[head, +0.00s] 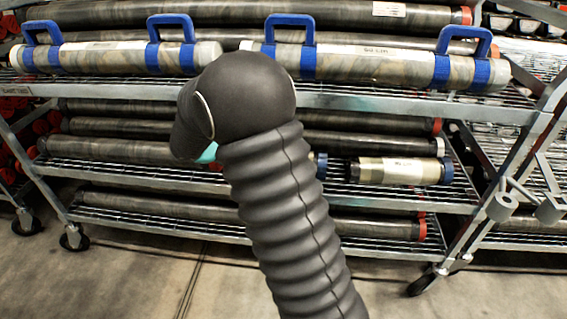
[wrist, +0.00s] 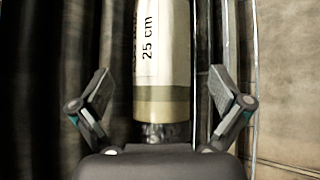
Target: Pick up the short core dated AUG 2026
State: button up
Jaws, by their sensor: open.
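In the wrist view a short core (wrist: 162,70) with a pale label reading "25 cm" lies lengthwise between the fingers of my gripper (wrist: 160,82). The fingers are open, one on each side, with gaps to the core. No date is readable. In the head view my arm hides most of my gripper and what lies behind it.
Two longer cores with blue handles, one at left (head: 115,58) and one at right (head: 385,66), lie on the top shelf (head: 350,97). Long dark cores with red caps fill the back. Wheeled rack posts stand at both sides. The floor (head: 130,285) in front is clear.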

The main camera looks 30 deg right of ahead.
jog(key=shift+x, duration=3.1)
jog(key=shift+a+f, duration=0.1)
jog(key=shift+a, duration=0.05)
jog(key=c, duration=1.4)
jog(key=shift+c, duration=0.7)
